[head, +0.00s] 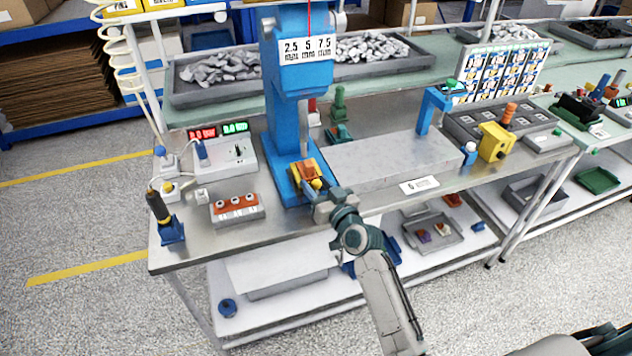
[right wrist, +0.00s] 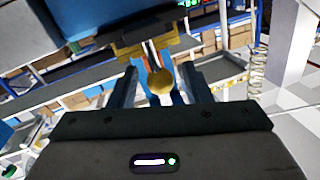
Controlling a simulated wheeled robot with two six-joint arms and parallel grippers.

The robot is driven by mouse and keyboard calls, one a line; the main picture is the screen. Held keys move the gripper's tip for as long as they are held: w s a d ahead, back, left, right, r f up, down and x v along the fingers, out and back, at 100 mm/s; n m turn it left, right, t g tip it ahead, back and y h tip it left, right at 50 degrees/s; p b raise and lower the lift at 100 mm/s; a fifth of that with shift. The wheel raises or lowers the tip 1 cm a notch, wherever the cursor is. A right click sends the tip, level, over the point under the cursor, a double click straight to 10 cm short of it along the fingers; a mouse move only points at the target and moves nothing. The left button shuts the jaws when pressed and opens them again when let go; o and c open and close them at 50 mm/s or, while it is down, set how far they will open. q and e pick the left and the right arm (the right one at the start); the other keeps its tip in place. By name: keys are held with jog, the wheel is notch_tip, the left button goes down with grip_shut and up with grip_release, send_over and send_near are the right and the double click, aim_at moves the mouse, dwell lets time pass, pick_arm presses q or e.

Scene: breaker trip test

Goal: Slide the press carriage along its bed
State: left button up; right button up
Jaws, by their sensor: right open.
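The blue press (head: 283,110) stands on the bench, with a scale plate marked 2.5, 5 and 7.5 on its head. The orange and yellow carriage (head: 303,170) sits low on the blue bed (head: 282,188) at the press's foot. A round yellow knob (head: 316,184) is on the carriage's near side. My right gripper (head: 318,193) is at this knob. In the right wrist view, the open fingers of my right gripper (right wrist: 158,88) stand on either side of the knob (right wrist: 160,82), with gaps visible. The yellow carriage body (right wrist: 146,40) is just beyond. My left gripper is not in view.
A grey plate (head: 390,160) lies right of the press. A meter box (head: 225,155) and an orange-topped block (head: 237,208) stand to the left. A yellow fixture (head: 495,141) is farther right.

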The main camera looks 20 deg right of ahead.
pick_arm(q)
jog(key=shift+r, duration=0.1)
pick_arm(e)
jog(key=shift+w+a, duration=0.1)
jog(key=shift+w, duration=0.2)
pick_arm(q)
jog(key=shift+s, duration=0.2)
pick_arm(e)
grip_shut()
